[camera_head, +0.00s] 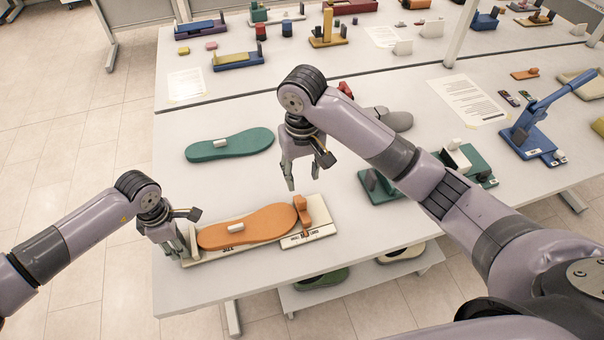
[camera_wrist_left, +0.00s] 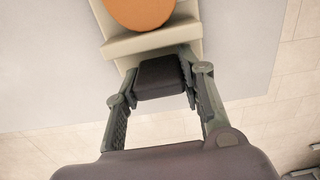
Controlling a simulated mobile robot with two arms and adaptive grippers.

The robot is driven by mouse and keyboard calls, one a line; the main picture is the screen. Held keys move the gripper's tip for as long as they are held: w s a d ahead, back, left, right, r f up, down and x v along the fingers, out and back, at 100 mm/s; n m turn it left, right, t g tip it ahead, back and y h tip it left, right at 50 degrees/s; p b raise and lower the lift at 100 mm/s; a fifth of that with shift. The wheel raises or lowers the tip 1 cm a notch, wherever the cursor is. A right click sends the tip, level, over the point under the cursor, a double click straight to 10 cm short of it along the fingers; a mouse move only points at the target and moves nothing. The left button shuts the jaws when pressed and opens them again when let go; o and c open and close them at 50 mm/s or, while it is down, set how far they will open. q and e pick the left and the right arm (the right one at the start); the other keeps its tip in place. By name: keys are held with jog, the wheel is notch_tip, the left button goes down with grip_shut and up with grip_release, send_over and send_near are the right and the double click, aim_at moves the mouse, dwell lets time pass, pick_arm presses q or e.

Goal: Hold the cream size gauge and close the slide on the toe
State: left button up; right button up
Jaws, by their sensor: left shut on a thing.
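The cream size gauge (camera_head: 208,257) lies on the table near its front left edge, with an orange sole (camera_head: 250,228) on it. An orange slide block (camera_head: 302,207) stands at the gauge's right end, close to the sole's right tip; I cannot tell if they touch. My left gripper (camera_head: 178,248) is at the gauge's left end. In the left wrist view its fingers (camera_wrist_left: 160,88) are shut on a dark block (camera_wrist_left: 160,78) at the end of the cream gauge (camera_wrist_left: 150,42). My right gripper (camera_head: 305,183) hangs above the table behind the slide, fingers apart and empty.
A teal sole (camera_head: 230,145) lies behind the gauge. A green fixture (camera_head: 378,187) stands to the right, partly behind my right arm. A blue lever press (camera_head: 530,135) and a paper sheet (camera_head: 467,100) are further right. The table between the teal sole and gauge is clear.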

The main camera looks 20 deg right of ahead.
pick_arm(q)
jog(key=o, duration=1.4)
jog(key=shift+c, duration=0.2)
